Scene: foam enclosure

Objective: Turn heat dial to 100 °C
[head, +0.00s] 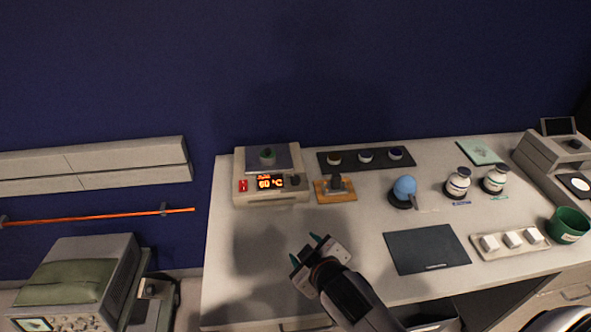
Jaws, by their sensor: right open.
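The heater (240,166) is a beige box with a grey top plate at the back left of the bench. Its front has a lit orange display (270,182) that seems to read 60 °C, with small text above it. The dark heat dial (295,180) sits right of the display, and a red switch (243,186) is at the left. A small greenish item (267,156) stands on the top plate. My right gripper (305,249) is open and empty over the bench, in front of the heater and apart from it. My left gripper is out of view.
Right of the heater are a wooden board (323,196) with a dark item, a dark strip (340,168) holding small dishes, and a blue bulb (404,188). A dark mat (428,249) lies right of my gripper. The bench left of my gripper is clear.

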